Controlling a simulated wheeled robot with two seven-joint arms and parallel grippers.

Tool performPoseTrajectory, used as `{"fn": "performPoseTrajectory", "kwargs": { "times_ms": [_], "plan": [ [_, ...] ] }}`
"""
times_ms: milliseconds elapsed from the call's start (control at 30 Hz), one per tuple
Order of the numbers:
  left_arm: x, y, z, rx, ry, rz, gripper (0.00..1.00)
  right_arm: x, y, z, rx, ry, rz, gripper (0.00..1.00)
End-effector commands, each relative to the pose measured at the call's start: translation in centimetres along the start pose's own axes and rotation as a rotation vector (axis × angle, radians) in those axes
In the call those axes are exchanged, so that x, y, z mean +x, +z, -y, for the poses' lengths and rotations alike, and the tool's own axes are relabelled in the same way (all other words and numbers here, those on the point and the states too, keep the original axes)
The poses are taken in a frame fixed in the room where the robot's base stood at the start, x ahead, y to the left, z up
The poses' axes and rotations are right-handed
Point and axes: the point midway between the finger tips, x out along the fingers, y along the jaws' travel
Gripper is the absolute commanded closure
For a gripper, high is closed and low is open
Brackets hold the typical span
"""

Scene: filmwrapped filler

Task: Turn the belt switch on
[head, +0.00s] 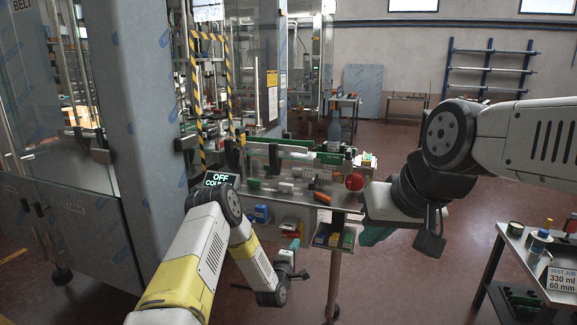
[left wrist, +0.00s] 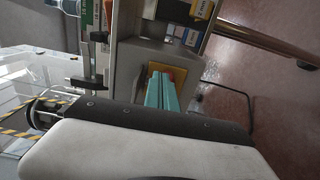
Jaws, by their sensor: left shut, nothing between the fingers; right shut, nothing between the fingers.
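A dark display (head: 221,179) left of the conveyor reads "OFF" above a partly hidden word. A grey box (head: 291,226) with a reddish front hangs under the conveyor; in the left wrist view a grey housing (left wrist: 128,67) carries a yellow and red part (left wrist: 178,73). I cannot tell for sure that this is the belt switch. My left gripper (head: 290,257) is low before this box. Its teal fingers (left wrist: 160,80) are shut, empty, and cover part of the yellow-red face; contact cannot be told. My right gripper (head: 374,236) is shut and empty, right of the conveyor.
The conveyor (head: 310,197) carries several items and a red ball-like knob (head: 355,182). Small coloured boxes (head: 334,238) sit below it at the right, beside a table leg (head: 333,285). A side table (head: 535,262) stands far right. Glass-panelled machinery (head: 55,80) fills the left.

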Motion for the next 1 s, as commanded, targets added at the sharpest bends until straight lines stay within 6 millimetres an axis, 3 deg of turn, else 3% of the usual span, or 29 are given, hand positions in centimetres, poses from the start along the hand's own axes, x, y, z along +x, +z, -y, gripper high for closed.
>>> {"fn": "performPoseTrajectory", "kwargs": {
  "times_ms": [433, 1000],
  "plan": [
    [5.1, 0.0, 0.0, 0.003, 0.001, -0.001, 1.00, 0.0, 0.0, 0.0, 0.000, 0.000, 0.000, 1.00],
    [5.7, -0.1, 0.0, 0.004, 0.000, -0.001, 1.00, 0.0, 0.0, 0.0, 0.000, 0.000, 0.000, 1.00]
  ]
}}
